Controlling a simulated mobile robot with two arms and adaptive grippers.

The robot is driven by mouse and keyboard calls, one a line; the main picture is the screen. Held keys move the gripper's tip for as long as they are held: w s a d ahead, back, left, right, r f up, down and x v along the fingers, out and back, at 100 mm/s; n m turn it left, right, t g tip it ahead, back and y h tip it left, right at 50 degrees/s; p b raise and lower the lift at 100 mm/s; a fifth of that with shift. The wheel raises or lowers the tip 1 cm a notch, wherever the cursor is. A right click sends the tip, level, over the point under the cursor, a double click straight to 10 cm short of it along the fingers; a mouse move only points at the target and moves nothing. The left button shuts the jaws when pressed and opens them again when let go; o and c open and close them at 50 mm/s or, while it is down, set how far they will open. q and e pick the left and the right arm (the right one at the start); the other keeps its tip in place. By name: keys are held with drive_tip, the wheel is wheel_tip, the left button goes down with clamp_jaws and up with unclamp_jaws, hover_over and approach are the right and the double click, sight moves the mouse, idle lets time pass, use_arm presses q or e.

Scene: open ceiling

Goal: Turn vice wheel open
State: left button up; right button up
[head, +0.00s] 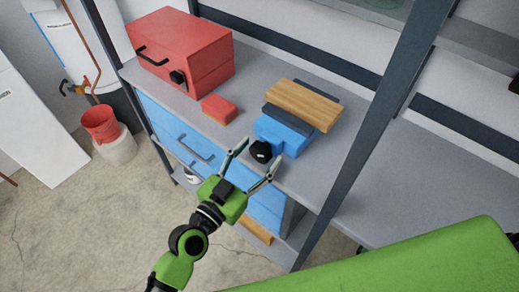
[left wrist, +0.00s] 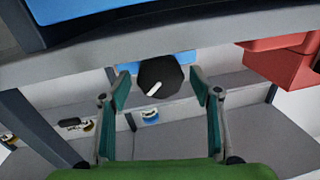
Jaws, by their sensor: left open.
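The blue vice (head: 283,133) stands on the grey bench top, with a wooden board (head: 303,104) between its dark jaws. Its black wheel (head: 261,151) faces the bench's front edge. My left gripper (head: 257,157) is open, with its two fingers spread on either side of the wheel. In the left wrist view, the wheel (left wrist: 158,76) shows a white mark and sits between the tips of the open left gripper (left wrist: 161,88). I see a gap on both sides and no clear contact. My right gripper is not in view.
A red box (head: 200,55) with a black handle and knob stands on the bench at the left. A small red block (head: 219,108) lies between it and the vice. Blue drawers (head: 184,137) are below. A dark shelf post (head: 375,115) rises right of the vice.

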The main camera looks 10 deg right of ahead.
use_arm(q)
drive_tip(key=shift+w+d, duration=0.3)
drive_tip(key=shift+d, duration=0.1)
drive_tip(key=c, duration=1.1)
drive_tip(key=shift+r+n+p, duration=0.1)
drive_tip(key=shift+n+p, duration=0.4)
drive_tip(key=shift+n, duration=0.1)
drive_tip(key=shift+c, duration=0.2)
drive_tip(key=shift+n, duration=0.8)
drive_tip(key=o, duration=1.1)
drive_tip(key=shift+a, duration=0.1)
drive_tip(key=shift+o, duration=0.2)
